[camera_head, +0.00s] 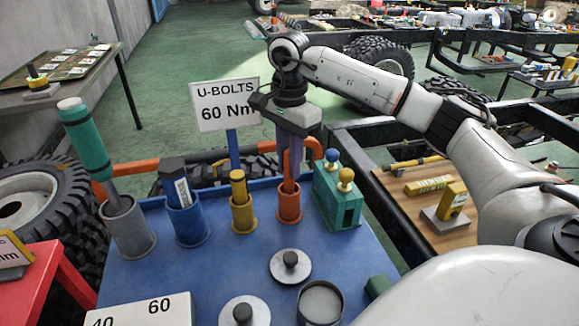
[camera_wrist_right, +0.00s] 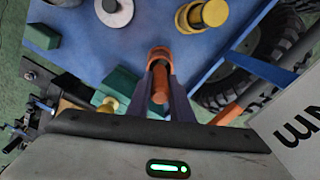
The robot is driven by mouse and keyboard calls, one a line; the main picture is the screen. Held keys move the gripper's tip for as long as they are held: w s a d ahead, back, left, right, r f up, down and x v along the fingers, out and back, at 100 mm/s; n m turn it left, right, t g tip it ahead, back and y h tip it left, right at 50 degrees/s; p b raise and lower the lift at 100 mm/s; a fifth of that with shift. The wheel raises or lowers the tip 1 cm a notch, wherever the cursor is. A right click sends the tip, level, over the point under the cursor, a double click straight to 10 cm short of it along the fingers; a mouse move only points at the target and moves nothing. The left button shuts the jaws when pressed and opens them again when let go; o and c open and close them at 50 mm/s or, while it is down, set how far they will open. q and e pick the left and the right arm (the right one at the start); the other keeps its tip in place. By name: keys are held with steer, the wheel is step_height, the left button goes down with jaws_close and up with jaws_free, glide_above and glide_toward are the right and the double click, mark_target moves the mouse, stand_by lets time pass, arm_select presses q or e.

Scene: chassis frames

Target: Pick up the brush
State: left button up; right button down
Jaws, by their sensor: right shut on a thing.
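My right gripper (camera_head: 289,172) points down over the orange holder (camera_head: 289,207) on the blue table. In the right wrist view its two purple fingers (camera_wrist_right: 160,92) are shut on an orange cylindrical handle (camera_wrist_right: 160,82), which I take to be the brush's. The handle stands in the orange holder, which also shows in the right wrist view (camera_wrist_right: 160,52). The lower part of the brush is hidden inside the holder, so I cannot see bristles. My left gripper is not in view.
The blue table (camera_head: 150,262) also holds a yellow holder (camera_head: 243,216), a blue holder (camera_head: 187,222), a grey holder (camera_head: 128,230) with a teal-handled tool (camera_head: 85,138), and a green block (camera_head: 338,198) with knobs. A U-bolts sign (camera_head: 225,104) stands close behind the gripper.

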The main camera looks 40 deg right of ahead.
step_height(320, 180, up, 6)
steer(key=shift+r, duration=0.2)
step_height(320, 180, up, 10)
steer(key=p, duration=0.4)
steer(key=shift+r, duration=0.15)
stand_by(0.3)
